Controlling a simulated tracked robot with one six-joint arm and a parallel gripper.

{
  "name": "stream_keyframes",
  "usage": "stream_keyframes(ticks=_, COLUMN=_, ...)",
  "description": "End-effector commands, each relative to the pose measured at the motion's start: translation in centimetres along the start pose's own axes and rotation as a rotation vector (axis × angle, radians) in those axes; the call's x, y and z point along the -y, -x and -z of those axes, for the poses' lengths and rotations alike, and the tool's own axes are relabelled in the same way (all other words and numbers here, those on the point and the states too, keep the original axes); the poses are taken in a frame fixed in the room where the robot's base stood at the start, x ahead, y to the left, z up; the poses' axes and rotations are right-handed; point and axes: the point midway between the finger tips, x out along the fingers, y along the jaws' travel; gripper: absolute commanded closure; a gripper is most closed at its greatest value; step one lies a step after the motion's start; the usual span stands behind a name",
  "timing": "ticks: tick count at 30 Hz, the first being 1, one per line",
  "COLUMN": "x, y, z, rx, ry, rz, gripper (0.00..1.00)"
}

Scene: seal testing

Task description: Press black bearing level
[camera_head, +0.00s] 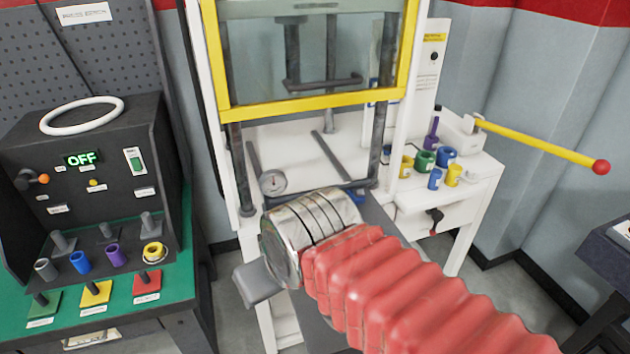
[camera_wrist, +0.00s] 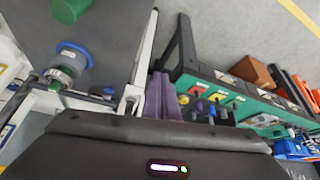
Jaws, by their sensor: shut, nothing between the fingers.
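The press (camera_head: 222,70) stands in the middle of the head view, with a yellow-framed clear guard (camera_head: 310,105) raised over its work space. Its lever (camera_head: 535,146), yellow with a red ball end, sticks out to the right. My gripper (camera_wrist: 163,95) is shut and empty in the wrist view. In the head view my arm hides its fingertips and much of the press bed. I cannot make out the black bearing in either view. A blue ring-shaped part (camera_wrist: 73,48) around a pale centre shows on a grey surface at left in the wrist view.
A black test unit (camera_head: 95,175) reading OFF, with a white ring on top, stands on the green bench (camera_head: 180,315) at left. Several coloured parts, including a green one (camera_head: 424,161), stand on the white side table (camera_head: 478,166) right of the press.

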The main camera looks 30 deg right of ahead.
Motion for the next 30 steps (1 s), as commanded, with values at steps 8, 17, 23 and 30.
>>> stream_keyframes(ticks=8, x=0.0, y=0.0, z=0.0, rx=0.0, ry=0.0, rz=0.0, gripper=1.0)
stream_keyframes(ticks=17, x=-0.3, y=0.1, z=0.5, rx=0.011, ry=0.032, rz=-0.008, gripper=1.0)
stream_keyframes(ticks=23, x=-2.2, y=0.2, z=2.0, rx=0.067, ry=0.172, rz=-0.037, gripper=1.0)
stream_keyframes(ticks=30, x=-5.1, y=0.2, z=4.7, rx=0.177, ry=0.429, rz=-0.064, gripper=1.0)
